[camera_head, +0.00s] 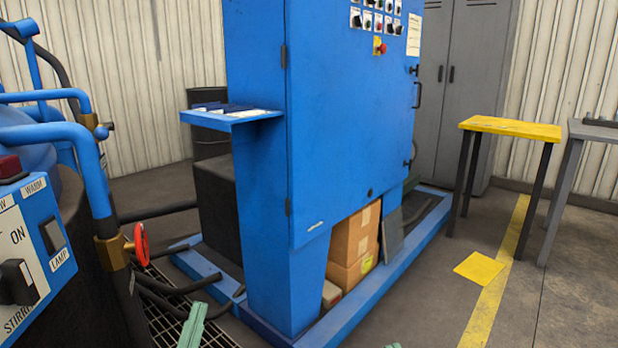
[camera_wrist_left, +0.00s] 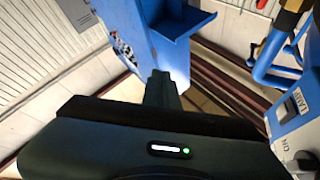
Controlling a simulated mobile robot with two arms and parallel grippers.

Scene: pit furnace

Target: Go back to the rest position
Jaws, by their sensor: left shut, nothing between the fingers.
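My left gripper (camera_head: 193,325) shows as green fingertips at the bottom edge of the head view, in front of the floor grating and left of the blue cabinet's foot. In the left wrist view its fingers (camera_wrist_left: 161,85) are together, with nothing between them. A small green tip (camera_head: 392,346), apparently of my right gripper, just shows at the bottom edge of the head view; its jaws are hidden. The blue control cabinet (camera_head: 335,130) stands in the middle, with switches and a red button on its front. It also shows in the left wrist view (camera_wrist_left: 160,45).
At the left are blue pipes (camera_head: 82,135), a red valve wheel (camera_head: 141,244) and a switch panel (camera_head: 35,255). Cardboard boxes (camera_head: 352,245) sit under the cabinet. A yellow-topped table (camera_head: 512,128) stands at the right. The floor around the yellow line (camera_head: 497,290) is mostly clear.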

